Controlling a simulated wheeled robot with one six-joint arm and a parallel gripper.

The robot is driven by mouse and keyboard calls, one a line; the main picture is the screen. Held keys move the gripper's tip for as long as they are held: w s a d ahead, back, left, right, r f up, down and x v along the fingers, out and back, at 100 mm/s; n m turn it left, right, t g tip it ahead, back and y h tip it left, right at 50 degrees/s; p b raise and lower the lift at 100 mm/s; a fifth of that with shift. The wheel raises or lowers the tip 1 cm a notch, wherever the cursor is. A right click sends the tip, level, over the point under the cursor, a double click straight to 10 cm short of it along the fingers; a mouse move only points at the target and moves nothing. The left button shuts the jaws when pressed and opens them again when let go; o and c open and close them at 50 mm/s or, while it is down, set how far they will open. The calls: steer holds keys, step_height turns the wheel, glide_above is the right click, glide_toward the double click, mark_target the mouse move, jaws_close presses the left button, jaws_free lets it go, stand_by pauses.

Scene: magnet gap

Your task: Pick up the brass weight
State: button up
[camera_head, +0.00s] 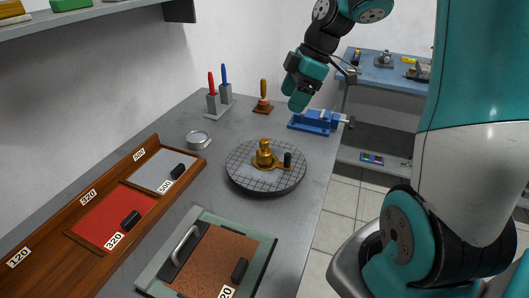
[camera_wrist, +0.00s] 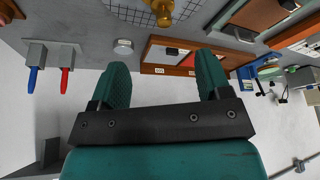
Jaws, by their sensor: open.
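The brass weight (camera_head: 264,153) is a stepped, gold-coloured piece with a knob on top. It stands upright near the middle of a round dark disc (camera_head: 240,173) with a grid on its top. A flat brass piece with a black knob (camera_head: 287,159) lies against its right side. In the wrist view a brass piece (camera_wrist: 162,12) shows at the top edge, partly cut off. My gripper (camera_head: 298,97) is above the bench, beyond the disc and well apart from the weight. In the wrist view its two teal fingers (camera_wrist: 162,66) are spread with nothing between them.
A blue vise (camera_head: 314,122) and tools with red and blue handles (camera_head: 218,92) stand at the back of the bench. A small round tin (camera_head: 198,140) sits left of the disc. A wooden tray (camera_head: 67,221) and a handled plate (camera_head: 258,262) are nearer. A shelf (camera_head: 80,14) overhangs at left.

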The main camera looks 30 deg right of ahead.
mark_target(268, 140)
steer(key=shift+a+p+x, duration=0.2)
steer(key=shift+p+x, duration=0.35)
steer(key=shift+x, duration=3.4)
steer(key=shift+a+p+x, duration=0.2)
steer(key=shift+p+x, duration=0.3)
steer(key=shift+x, duration=3.5)
steer(key=shift+r, duration=0.3)
steer(key=c, duration=1.3)
